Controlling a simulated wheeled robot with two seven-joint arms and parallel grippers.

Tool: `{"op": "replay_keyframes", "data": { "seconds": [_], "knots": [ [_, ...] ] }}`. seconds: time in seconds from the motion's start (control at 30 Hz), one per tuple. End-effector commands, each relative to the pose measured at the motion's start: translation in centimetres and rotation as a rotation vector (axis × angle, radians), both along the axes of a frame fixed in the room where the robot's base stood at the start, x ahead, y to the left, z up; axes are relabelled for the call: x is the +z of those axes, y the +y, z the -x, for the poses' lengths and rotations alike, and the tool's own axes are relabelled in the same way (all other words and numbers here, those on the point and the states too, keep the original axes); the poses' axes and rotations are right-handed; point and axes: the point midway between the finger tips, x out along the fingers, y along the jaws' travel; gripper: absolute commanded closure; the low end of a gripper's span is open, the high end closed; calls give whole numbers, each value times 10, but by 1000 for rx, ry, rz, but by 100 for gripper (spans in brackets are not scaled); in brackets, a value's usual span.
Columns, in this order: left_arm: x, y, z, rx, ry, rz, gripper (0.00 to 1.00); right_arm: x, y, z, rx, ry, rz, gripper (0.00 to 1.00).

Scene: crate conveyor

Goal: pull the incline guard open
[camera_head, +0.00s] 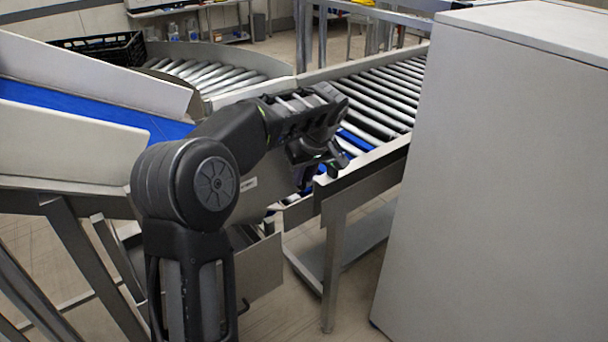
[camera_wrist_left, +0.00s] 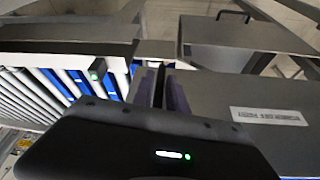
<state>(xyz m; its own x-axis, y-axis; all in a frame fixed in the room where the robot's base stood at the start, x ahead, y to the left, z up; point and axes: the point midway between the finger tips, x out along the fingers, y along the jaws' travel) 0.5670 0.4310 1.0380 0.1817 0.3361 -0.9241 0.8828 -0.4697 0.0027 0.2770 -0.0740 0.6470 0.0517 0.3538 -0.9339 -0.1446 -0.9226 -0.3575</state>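In the head view, a grey panel (camera_head: 260,268) hangs under the incline's lower end, with a small dark handle at its bottom edge. I take it to be the incline guard. In the left wrist view a grey panel (camera_wrist_left: 238,34) with a black handle (camera_wrist_left: 234,15) at its edge appears to be the same one. My left gripper (camera_head: 318,172) is above and to the right of it, beside the roller conveyor's end, apart from the handle. Its fingers (camera_wrist_left: 163,88) show dark and close together in the left wrist view; nothing is clearly held. My right gripper is not visible.
The blue-belted incline (camera_head: 90,117) is at the left. The roller conveyor (camera_head: 380,100) runs behind my left gripper. A large grey cabinet (camera_head: 495,170) fills the right side. A black crate (camera_head: 108,47) stands at the back left. Metal legs stand around the panel.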

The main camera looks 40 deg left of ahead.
Motion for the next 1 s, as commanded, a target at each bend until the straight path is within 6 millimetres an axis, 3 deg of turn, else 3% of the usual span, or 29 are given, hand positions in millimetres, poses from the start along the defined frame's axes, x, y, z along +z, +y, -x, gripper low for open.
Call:
{"op": "replay_keyframes", "data": {
  "seconds": [0.2,1.0],
  "knots": [
    [0,0,0,0,0,0,100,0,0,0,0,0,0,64],
    [0,0,0,0,0,0,100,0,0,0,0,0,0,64]
  ]
}}
